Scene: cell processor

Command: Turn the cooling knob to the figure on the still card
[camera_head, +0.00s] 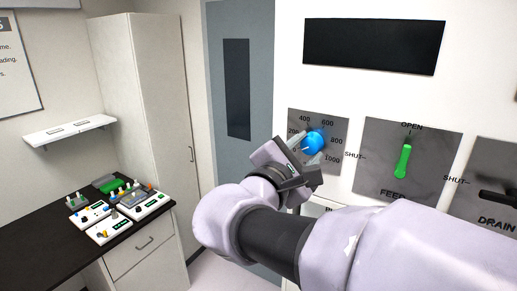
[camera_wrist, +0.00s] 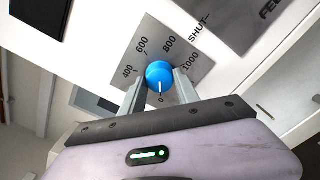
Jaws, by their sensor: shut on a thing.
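The blue cooling knob (camera_head: 315,141) sits on a grey dial plate (camera_head: 338,127) on the white machine front, marked 200 to 1000 in the head view. In the wrist view the knob (camera_wrist: 159,73) has a white line pointing down at the 0 mark. My gripper (camera_head: 310,153) is shut on the knob, one finger on each side, as the wrist view also shows (camera_wrist: 159,80). I cannot identify a still card in either view.
A green FEED lever (camera_head: 403,161) points up at OPEN, right of the dial. A black DRAIN handle (camera_head: 497,195) is farther right, partly cut off. A dark screen (camera_head: 374,45) is above. A dark counter (camera_head: 62,222) at left holds several small instruments.

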